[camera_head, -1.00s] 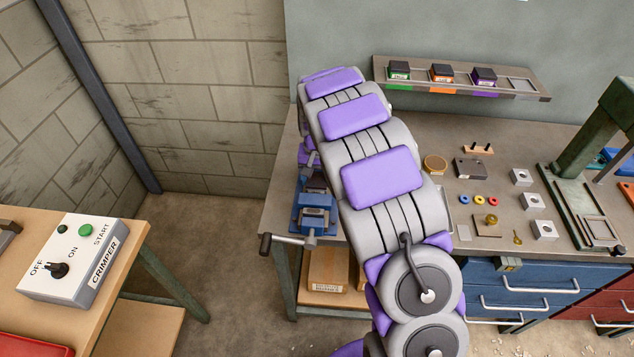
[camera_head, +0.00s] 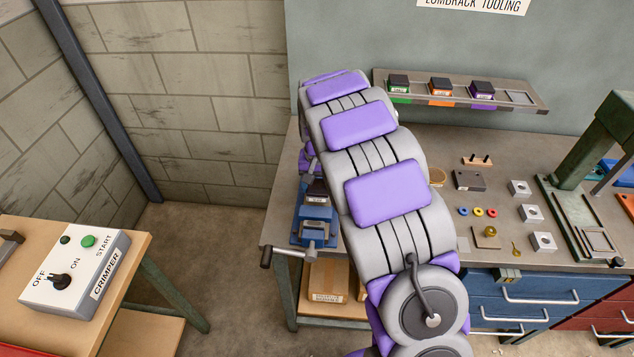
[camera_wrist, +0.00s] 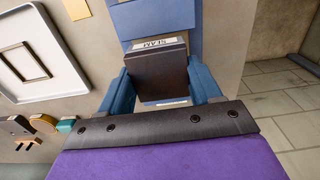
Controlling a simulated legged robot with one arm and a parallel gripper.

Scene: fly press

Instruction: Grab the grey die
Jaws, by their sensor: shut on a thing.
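The grey die (camera_wrist: 160,75), a dark block with a white label on its end, sits between the blue jaws of a vise (camera_wrist: 205,82) in the wrist view. The vise (camera_head: 312,228) also shows at the left end of the bench in the head view, with the dark die (camera_head: 317,192) in it. My gripper (camera_wrist: 165,112) shows as a dark bolted edge with purple behind it, across the near side of the die. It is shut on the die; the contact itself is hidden. In the head view my arm hides most of the gripper.
A wall rack (camera_head: 458,94) holds green, orange and purple dies and has an empty place at right. Small parts lie on the bench (camera_head: 420,130), with a green press (camera_head: 590,150) at right. A crimper box (camera_head: 75,275) stands on a wooden table at left.

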